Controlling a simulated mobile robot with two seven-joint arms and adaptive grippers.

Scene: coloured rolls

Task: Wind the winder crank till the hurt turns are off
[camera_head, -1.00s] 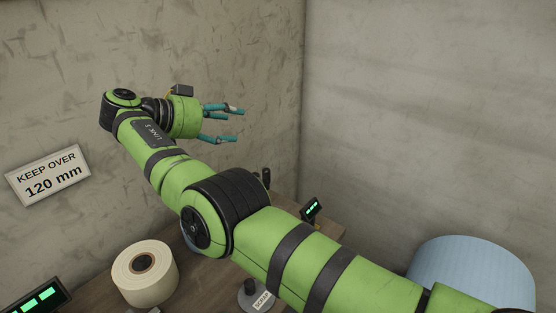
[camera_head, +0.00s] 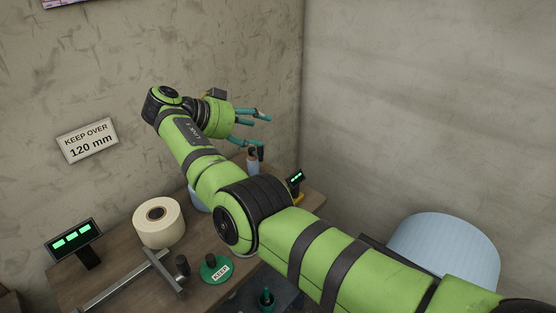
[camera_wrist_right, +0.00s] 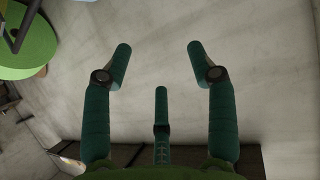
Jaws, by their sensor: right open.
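My right gripper (camera_head: 267,129) is open, with nothing between its fingers, at the far end of the green arm. It also shows open and empty in the wrist view (camera_wrist_right: 160,50). A small upright dark-topped post (camera_head: 254,164) stands just below its fingers in the head view; I cannot tell whether they touch, nor whether it is the winder crank. A cream roll (camera_head: 159,222) with a dark core lies on the wooden table (camera_head: 120,262). A metal bar (camera_head: 125,281) with a crosspiece and dark knob (camera_head: 182,265) lies near it. Any hurt turns are not distinguishable. My left gripper is out of view.
A green KEEP stand (camera_head: 215,268) is near the arm. Lit displays stand at left (camera_head: 74,237) and behind the arm (camera_head: 296,178). A wall sign (camera_head: 87,140) reads KEEP OVER 120 mm. A pale blue ribbed drum (camera_head: 445,245) is at right. My arm hides part of the table.

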